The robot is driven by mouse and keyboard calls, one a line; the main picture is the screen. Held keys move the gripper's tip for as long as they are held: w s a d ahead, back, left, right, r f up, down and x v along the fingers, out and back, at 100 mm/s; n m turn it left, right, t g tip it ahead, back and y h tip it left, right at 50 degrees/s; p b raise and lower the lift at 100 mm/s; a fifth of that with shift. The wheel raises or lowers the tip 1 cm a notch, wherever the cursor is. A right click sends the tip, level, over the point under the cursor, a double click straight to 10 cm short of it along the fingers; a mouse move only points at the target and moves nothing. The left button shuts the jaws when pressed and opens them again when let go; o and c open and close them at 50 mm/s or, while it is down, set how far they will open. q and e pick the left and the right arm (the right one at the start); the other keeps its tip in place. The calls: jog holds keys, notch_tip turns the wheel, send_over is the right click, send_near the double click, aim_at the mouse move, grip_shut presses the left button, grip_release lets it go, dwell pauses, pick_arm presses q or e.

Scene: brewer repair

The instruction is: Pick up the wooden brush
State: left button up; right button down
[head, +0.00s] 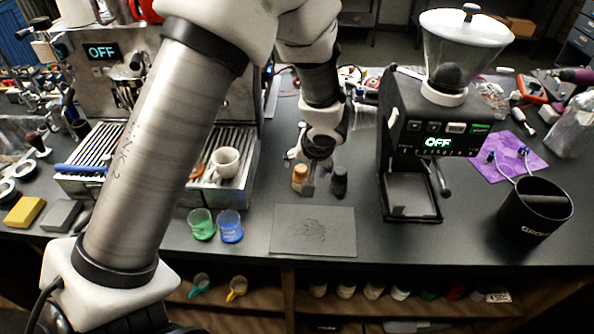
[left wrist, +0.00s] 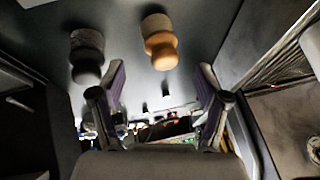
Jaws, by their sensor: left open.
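The wooden brush (head: 299,177) is a small tan and orange piece standing upright on the dark counter, behind the grey mat. In the left wrist view the wooden brush (left wrist: 160,45) shows at top centre, beyond the fingertips and between their lines. A similar dark piece (head: 339,180) stands just to its right; it also shows in the left wrist view (left wrist: 87,55). My left gripper (head: 314,178) is above and beside the wooden brush, open and empty, its fingers (left wrist: 162,82) apart and pointing toward the two pieces. My right gripper is not in view.
A grey mat (head: 285,240) with dark grounds lies in front. A grinder (head: 395,130) stands right, an espresso machine (head: 238,108) left with a white cup (head: 225,162) on its tray. Green (head: 202,224) and blue (head: 230,226) cups stand left of the mat. A black bin (head: 530,215) is far right.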

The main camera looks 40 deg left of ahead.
aim_at(304, 170)
pick_arm(q)
jog(key=shift+s+f, duration=0.1)
jog(key=shift+f, duration=0.15)
jog(key=x, duration=0.2)
jog(key=p+x, duration=0.1)
jog(key=x, duration=0.2)
jog(key=shift+w+a+f, duration=0.1)
jog(key=shift+w+a, duration=0.25)
jog(key=shift+w, duration=0.05)
jog(key=shift+s+d+r, duration=0.2)
jog(key=shift+c, duration=0.7)
jog(key=shift+d+r, duration=0.1)
jog(key=shift+d, duration=0.05)
jog(key=c, duration=0.5)
jog(key=shift+s, duration=0.1)
jog(key=c, duration=0.6)
jog(key=shift+c, duration=0.2)
jog(key=shift+r, duration=0.1)
